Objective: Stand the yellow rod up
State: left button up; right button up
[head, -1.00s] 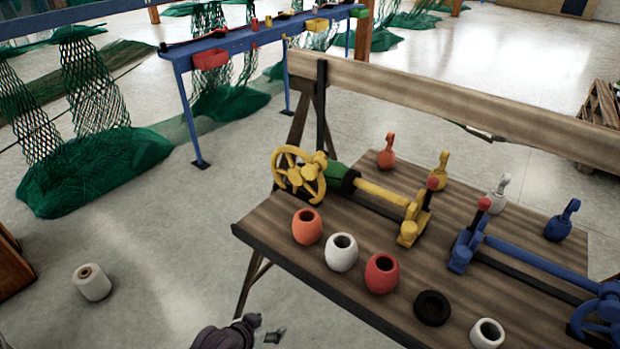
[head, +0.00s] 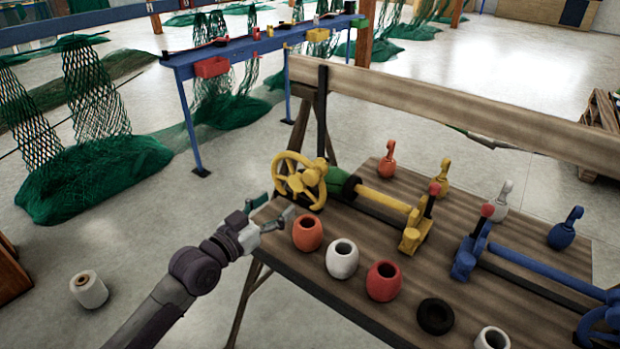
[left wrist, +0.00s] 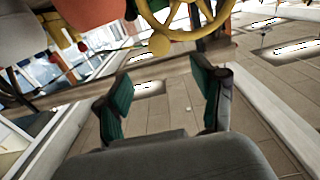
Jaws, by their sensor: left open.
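The yellow rod (head: 383,197) lies nearly level on the wooden table in the head view, part of a yellow winch-like device. Its left end meets a green drum (head: 341,182) beside a yellow handwheel (head: 299,181); its right end meets a yellow bracket (head: 415,232). A short upright lever with a red knob (head: 434,188) stands at the bracket. My left gripper (head: 274,207) is open and empty at the table's left corner, just below the handwheel and apart from the rod. In the left wrist view, its open fingers (left wrist: 160,88) show below the handwheel (left wrist: 183,28). My right gripper is out of view.
Orange (head: 307,232), white (head: 341,258) and red (head: 383,281) hollow floats line the table's front, near a black ring (head: 434,316). A similar blue device (head: 540,268) lies to the right. Several small floats with stems stand behind. A wooden beam (head: 440,105) crosses the back.

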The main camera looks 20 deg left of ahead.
aim_at(308, 180)
pick_arm(q)
jog(key=x, duration=1.3)
jog(key=shift+f, duration=0.1)
grip_shut()
